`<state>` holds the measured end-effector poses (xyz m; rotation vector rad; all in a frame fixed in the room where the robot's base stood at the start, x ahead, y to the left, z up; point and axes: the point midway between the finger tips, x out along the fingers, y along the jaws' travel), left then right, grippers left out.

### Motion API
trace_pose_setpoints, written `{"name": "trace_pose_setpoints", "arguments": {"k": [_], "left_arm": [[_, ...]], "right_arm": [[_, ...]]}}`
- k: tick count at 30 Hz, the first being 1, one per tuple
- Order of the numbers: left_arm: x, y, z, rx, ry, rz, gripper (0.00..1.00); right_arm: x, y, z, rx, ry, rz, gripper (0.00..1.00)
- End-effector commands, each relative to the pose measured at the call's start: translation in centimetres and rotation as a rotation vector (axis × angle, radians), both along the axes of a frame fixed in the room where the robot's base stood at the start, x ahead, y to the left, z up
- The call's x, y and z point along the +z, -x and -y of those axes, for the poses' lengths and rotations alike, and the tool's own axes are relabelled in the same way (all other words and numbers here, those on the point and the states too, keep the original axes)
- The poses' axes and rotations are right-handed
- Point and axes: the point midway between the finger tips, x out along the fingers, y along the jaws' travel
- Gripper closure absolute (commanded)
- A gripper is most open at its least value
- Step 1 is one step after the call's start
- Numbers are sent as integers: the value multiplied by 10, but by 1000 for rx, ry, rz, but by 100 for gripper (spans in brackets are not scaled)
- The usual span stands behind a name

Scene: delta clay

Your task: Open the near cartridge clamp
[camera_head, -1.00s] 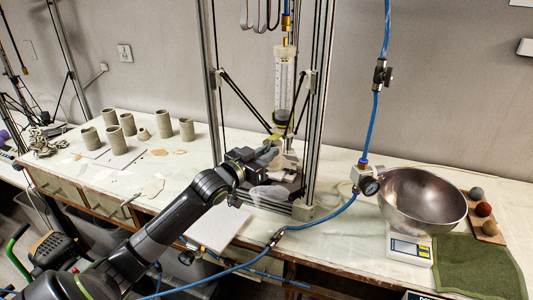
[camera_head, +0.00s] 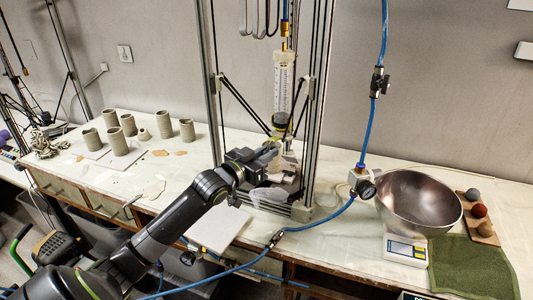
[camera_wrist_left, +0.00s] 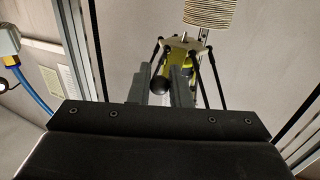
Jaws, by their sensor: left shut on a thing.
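The clear cartridge (camera_head: 284,82) with scale marks stands upright in the printer frame in the head view. The yellow-green clamp (camera_head: 273,131) sits near its lower end; it also shows in the wrist view (camera_wrist_left: 193,60). My left gripper (camera_head: 268,156) reaches into the frame just below the clamp. In the wrist view my left gripper (camera_wrist_left: 161,88) is shut on the clamp's lever, whose round black knob (camera_wrist_left: 160,86) shows between the fingers. The fingers and gripper body hide much of the lever. My right gripper is not in view.
Upright printer posts (camera_head: 322,100) and thin black rods (camera_head: 243,102) stand close around the gripper. A blue hose (camera_head: 315,225) crosses in front. A steel bowl (camera_head: 420,205) on a scale stands at right. Several clay cylinders (camera_head: 118,140) stand at left on the table.

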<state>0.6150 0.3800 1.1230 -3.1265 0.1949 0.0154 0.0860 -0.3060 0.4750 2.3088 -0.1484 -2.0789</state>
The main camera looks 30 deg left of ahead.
Motion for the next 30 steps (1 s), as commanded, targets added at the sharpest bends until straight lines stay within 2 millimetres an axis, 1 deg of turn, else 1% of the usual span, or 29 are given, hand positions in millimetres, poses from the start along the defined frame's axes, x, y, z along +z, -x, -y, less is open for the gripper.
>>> {"name": "trace_pose_setpoints", "arguments": {"k": [1,5,6,14,17,20,30], "left_arm": [[10,-1,2,-6,-11,25,81],[8,-1,1,-5,-9,20,64],[7,-1,1,-5,-8,19,63],[5,0,1,-3,-4,13,63],[4,4,0,-2,-5,11,63],[3,15,-2,-1,-7,9,63],[4,66,-9,-1,-9,8,63]], "right_arm": [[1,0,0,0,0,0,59],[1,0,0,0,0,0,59],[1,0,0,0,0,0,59],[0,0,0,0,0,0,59],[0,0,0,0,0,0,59],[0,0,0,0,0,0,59],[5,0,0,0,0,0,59]]}}
